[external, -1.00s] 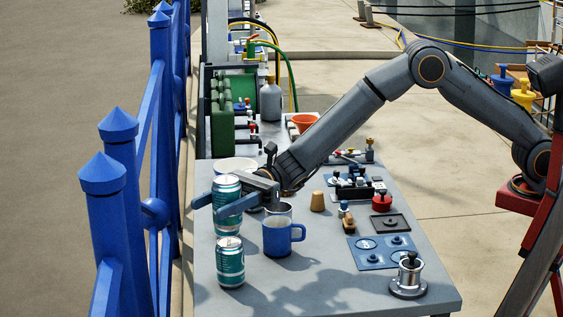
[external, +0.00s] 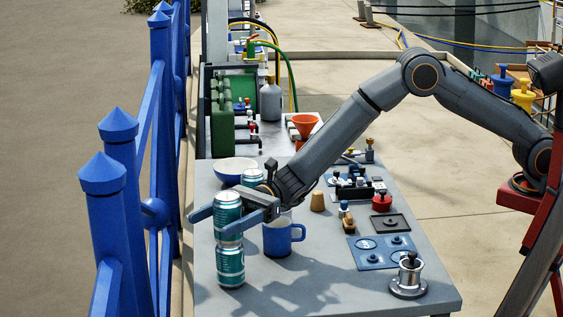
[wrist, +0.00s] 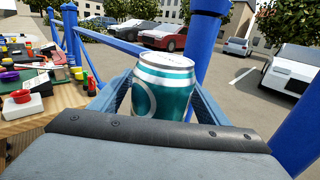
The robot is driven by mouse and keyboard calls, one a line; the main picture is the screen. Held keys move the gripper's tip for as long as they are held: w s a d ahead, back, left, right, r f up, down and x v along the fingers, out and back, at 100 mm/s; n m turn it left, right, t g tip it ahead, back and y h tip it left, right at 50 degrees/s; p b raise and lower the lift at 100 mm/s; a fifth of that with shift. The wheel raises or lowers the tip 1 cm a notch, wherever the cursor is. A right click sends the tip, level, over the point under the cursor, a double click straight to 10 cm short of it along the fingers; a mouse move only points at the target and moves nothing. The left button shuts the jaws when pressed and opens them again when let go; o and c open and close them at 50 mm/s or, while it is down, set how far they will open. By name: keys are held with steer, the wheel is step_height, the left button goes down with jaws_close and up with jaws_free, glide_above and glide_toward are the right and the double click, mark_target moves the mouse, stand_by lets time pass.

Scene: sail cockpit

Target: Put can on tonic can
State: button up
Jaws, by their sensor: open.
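A teal-and-silver can (external: 228,207) stands upright directly above a second, similar can (external: 230,268) near the table's front left; its base appears to meet the lower can's top. I cannot read which label is the tonic one. My gripper (external: 229,217) is open, with one finger on each side of the upper can. In the wrist view, the upper can (wrist: 164,86) stands between the spread fingers; the lower can is hidden there. A third can (external: 252,177) stands behind the gripper, partly covered.
A blue mug (external: 276,239) stands close to the right of the stacked cans. A cork-coloured stopper (external: 318,201) and blue panels (external: 370,258) lie further right. A blue fence (external: 120,170) runs along the left.

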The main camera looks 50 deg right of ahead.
steer(key=shift+r, duration=0.2)
steer(key=d+b, duration=0.2)
steer(key=d, duration=1)
